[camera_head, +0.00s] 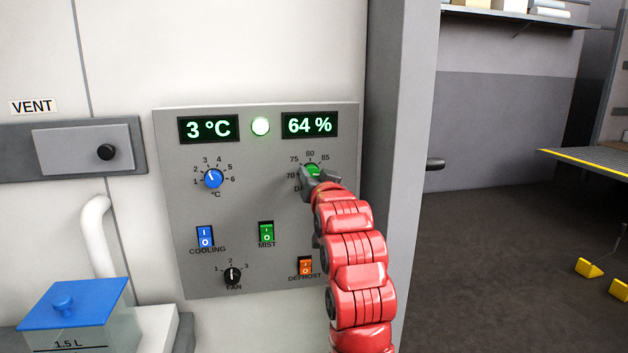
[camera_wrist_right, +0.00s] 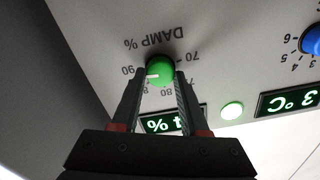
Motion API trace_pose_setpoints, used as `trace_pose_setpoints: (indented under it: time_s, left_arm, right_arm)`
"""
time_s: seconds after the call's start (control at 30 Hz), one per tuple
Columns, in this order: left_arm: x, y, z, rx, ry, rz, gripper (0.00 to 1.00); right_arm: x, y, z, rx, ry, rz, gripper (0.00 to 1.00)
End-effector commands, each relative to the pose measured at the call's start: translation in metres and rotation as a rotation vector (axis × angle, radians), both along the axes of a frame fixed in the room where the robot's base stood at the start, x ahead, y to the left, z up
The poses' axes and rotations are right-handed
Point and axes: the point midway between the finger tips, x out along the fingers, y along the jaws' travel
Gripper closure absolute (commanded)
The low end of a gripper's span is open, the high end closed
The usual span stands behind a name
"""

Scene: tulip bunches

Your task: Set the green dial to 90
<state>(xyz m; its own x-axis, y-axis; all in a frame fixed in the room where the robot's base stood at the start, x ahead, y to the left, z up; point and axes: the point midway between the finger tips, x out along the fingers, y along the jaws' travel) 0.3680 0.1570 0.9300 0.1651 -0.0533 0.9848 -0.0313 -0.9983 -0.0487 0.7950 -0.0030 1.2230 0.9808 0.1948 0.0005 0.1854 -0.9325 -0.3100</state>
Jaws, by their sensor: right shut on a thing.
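The green dial (camera_head: 313,170) is on the grey control panel, in a scale marked 70, 75, 80 and 85 in the head view. My right gripper (camera_head: 316,177) covers the lower part of the dial and its label there. In the right wrist view, which is upside down, the fingers of my right gripper (camera_wrist_right: 160,82) are shut on both sides of the green dial (camera_wrist_right: 161,67). My left gripper is out of view.
The panel (camera_head: 170,200) also bears a blue dial (camera_head: 213,179), a black fan dial (camera_head: 232,276), a blue cooling switch (camera_head: 205,237), a green mist switch (camera_head: 266,232) and an orange defrost switch (camera_head: 305,266). A display reads 64 % (camera_head: 309,125). A grey post (camera_head: 395,100) stands right of the panel.

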Motion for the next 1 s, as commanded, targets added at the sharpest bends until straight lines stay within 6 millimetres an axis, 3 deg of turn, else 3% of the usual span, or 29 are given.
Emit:
trace_pose_setpoints:
  time_s: [0.7,0.73,0.87,1.0]
  left_arm:
    - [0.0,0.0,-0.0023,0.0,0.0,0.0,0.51]
    - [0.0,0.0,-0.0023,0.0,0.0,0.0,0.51]
    - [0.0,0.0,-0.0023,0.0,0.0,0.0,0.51]
    - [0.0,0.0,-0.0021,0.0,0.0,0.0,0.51]
  right_arm:
    - [0.0004,0.0006,-0.0025,0.07,0.019,0.002,1.0]
    - [0.0004,0.0007,-0.0024,0.07,0.019,0.002,0.51]
    - [0.0002,0.0004,-0.0019,0.069,0.018,0.001,0.27]
    - [0.0002,0.0002,-0.0012,0.069,0.016,0.001,0.26]
